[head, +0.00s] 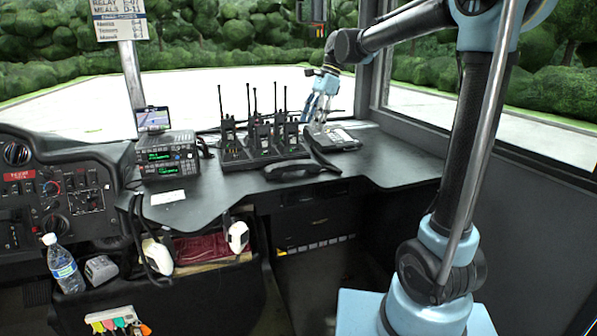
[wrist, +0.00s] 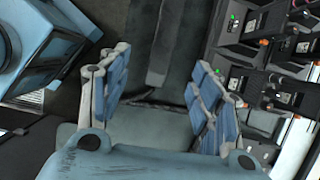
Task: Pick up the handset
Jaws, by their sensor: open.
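The handset (head: 292,168) is black and lies on the dark counter in front of the radios, with its long side across the picture in the head view. A black desk unit (head: 332,138) sits just behind its right end. My gripper (head: 318,116) points down above the back of the counter, behind the handset, apart from it. In the wrist view my gripper (wrist: 159,60) is open and empty, its blue-padded fingers wide apart. A long dark shape, likely the handset (wrist: 163,40), shows beyond and between the fingertips.
Several upright radios with antennas stand in a charger (head: 262,157) left of my gripper. A radio console (head: 168,157) with green displays and a white card (head: 168,197) are farther left. The windshield is close behind. The counter's right part (head: 400,165) is clear.

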